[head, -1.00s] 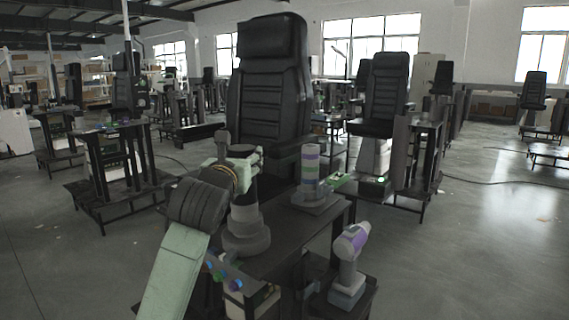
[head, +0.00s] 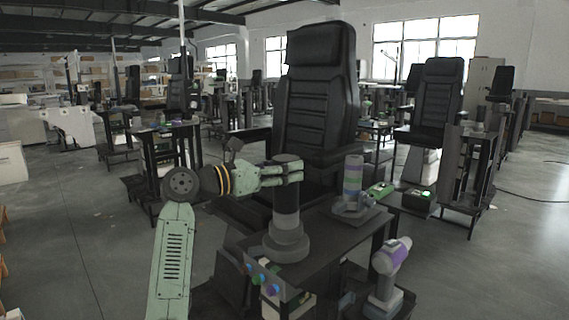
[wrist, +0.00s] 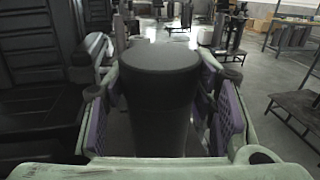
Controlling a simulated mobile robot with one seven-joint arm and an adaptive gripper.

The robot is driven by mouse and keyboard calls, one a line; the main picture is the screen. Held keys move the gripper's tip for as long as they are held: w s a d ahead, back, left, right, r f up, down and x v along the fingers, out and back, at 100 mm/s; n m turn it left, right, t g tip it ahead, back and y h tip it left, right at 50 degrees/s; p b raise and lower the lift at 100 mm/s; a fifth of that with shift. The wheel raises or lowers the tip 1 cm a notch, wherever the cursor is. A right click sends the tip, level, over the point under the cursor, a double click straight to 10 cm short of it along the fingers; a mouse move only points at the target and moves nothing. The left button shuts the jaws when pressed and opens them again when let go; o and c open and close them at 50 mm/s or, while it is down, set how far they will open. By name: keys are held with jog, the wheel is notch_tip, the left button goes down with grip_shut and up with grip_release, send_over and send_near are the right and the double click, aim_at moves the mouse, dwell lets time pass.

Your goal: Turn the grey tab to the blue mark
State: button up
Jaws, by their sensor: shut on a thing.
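A column (head: 286,205) with a dark grey top, a lighter middle and a round stepped grey base stands upright on the dark bench. My gripper (head: 288,173) reaches it from the left and is shut around its upper part. In the wrist view the dark cylinder (wrist: 160,85) stands between my purple-padded fingers, one on each side. I cannot make out a separate grey tab or a blue mark on this column; my gripper covers part of it. Another column (head: 352,180) with coloured bands stands on the bench to the right, apart from my gripper.
A black high-backed seat (head: 318,95) stands close behind the column. Coloured knobs (head: 267,284), one blue, are on the bench front. A grey and purple tool-like object (head: 390,258) stands at lower right. Green parts (head: 380,190) lie beyond the banded column. Open floor lies left.

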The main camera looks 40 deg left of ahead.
jog(key=shift+m+g+h+p, duration=0.35)
jog(key=shift+m+h, duration=0.25)
jog(key=shift+h, duration=0.3)
jog(key=o, duration=1.7)
jog(key=v, duration=1.2)
